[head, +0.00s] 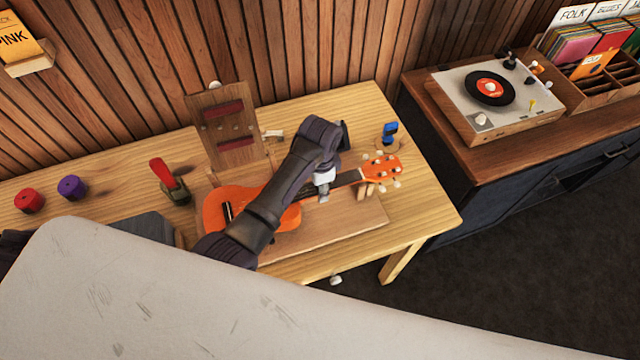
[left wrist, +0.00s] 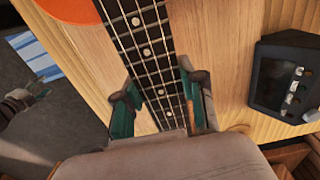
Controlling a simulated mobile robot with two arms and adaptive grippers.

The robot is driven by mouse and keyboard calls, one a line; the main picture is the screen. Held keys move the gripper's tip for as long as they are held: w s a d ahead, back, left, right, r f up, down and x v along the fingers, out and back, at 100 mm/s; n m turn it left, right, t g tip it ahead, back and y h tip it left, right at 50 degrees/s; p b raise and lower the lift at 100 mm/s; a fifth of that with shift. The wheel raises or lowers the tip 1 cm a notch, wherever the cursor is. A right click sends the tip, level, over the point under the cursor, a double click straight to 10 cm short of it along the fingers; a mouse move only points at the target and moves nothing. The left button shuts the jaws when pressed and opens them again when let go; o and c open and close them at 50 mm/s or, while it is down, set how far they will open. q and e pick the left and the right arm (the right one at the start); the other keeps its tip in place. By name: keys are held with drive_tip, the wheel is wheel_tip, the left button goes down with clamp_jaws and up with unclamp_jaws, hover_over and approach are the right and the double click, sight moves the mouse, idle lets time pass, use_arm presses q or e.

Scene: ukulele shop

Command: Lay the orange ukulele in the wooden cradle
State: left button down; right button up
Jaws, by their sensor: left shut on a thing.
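The orange ukulele (head: 225,200) lies over a flat wooden board (head: 345,232) on the table, its headstock (head: 380,168) pointing right. A wooden panel with two dark red pads (head: 226,135) stands upright behind the board; I cannot tell whether board and panel together form the cradle. Small wooden prongs (head: 368,189) show beneath the neck near the headstock. My left gripper (head: 324,190) is shut on the neck. In the left wrist view its green-padded fingers (left wrist: 165,105) flank the fretboard (left wrist: 150,55). My arm hides part of the body. Whether the ukulele touches the board is unclear.
A red-handled clamp (head: 168,180), red spool (head: 30,201) and purple spool (head: 71,187) stand left. A blue item (head: 389,131) stands behind the headstock. A turntable (head: 490,95) is on the right cabinet. A grey gripper-like shape (left wrist: 18,105) is at the wrist view's left edge.

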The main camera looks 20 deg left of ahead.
use_arm(q)
drive_tip(key=shift+f, duration=0.25)
drive_tip(key=c, duration=0.6)
unclamp_jaws()
drive_tip(key=shift+r, duration=0.15)
drive_tip(key=shift+r+p, duration=0.9)
drive_tip(key=shift+p, duration=0.4)
drive_tip(key=shift+r, duration=0.1)
